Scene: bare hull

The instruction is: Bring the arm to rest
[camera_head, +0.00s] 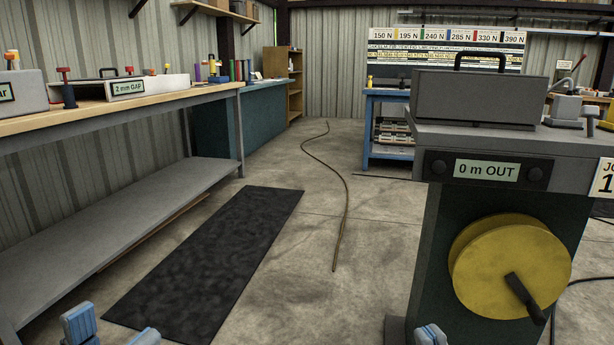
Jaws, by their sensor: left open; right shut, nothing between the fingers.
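My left gripper (112,331) shows at the bottom left edge of the head view. Its two blue fingertips stand apart with nothing between them, over the floor by the front end of the black mat. My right gripper (430,335) shows at the bottom edge, right of the middle. Its blue and grey fingertips are together, with nothing seen in them, low in front of the dark green cabinet (440,240). Both arms behind the fingertips are out of the picture.
A workbench (90,118) with a lower shelf runs along the left wall. A black mat (215,255) lies on the floor. A yellow crank wheel (510,265) juts from the cabinet at right. A thin cable (345,185) crosses the otherwise clear middle floor.

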